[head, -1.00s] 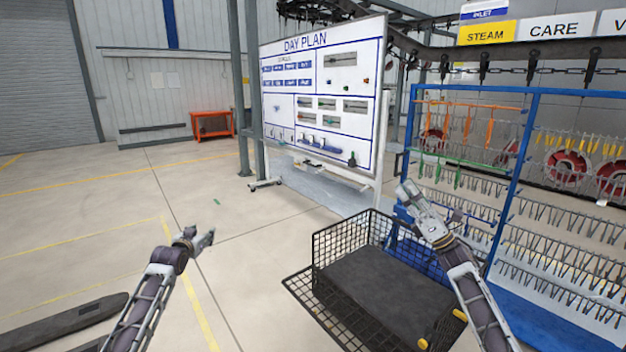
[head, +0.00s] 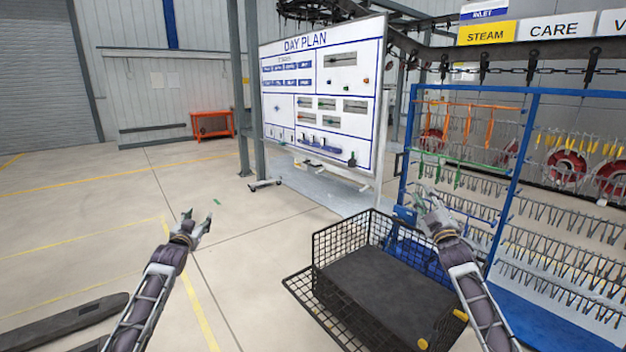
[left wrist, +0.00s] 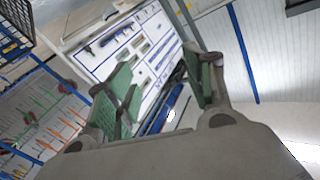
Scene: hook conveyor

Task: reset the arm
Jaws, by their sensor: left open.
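My left gripper (head: 197,218) is open and empty, held in the air over bare floor left of the wire basket. Its two green-padded fingers (left wrist: 165,88) stand apart in the left wrist view with nothing between them. My right gripper (head: 428,205) is raised above the back right of the basket, in front of the blue rack. Its fingers look apart and nothing shows between them.
A black wire basket (head: 340,240) with a dark flat bottom stands front centre. The blue rack (head: 520,170) with rows of hooks stands right. The DAY PLAN board (head: 345,105) stands behind. The floor at left is mostly clear.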

